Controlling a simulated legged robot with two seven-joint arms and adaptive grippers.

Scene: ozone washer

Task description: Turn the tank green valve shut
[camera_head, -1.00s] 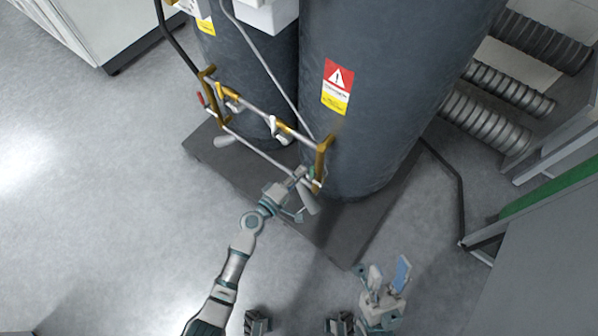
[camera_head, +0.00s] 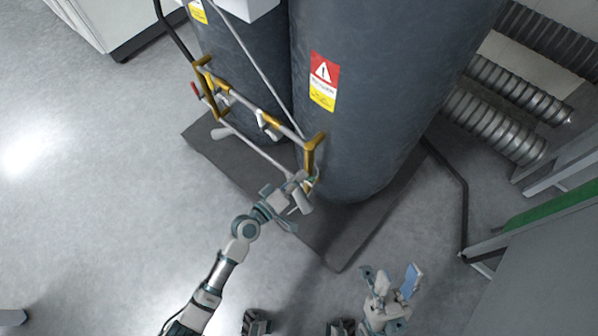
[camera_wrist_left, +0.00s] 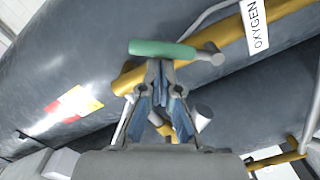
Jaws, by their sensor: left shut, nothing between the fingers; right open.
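The green valve handle (camera_wrist_left: 162,49) lies across the top of the left wrist view, beside a yellow pipe (camera_wrist_left: 222,38) labelled OXYGEN. My left gripper (camera_wrist_left: 160,70) is shut and empty, its fingertips just below the handle in that view. Whether they touch it I cannot tell. In the head view my left gripper (camera_head: 301,181) is at the lower right end of the pipe frame (camera_head: 312,150), in front of the right dark tank (camera_head: 385,90); the valve is mostly hidden there. My right gripper (camera_head: 392,287) is open and empty, low and away from the tanks.
The left tank (camera_head: 245,60) stands beside the right one on a dark base plate (camera_head: 345,235). A red handle (camera_head: 195,90) is at the frame's left end. Ribbed hoses (camera_head: 495,120) and a grey cabinet (camera_head: 540,270) are at the right. The floor at left is clear.

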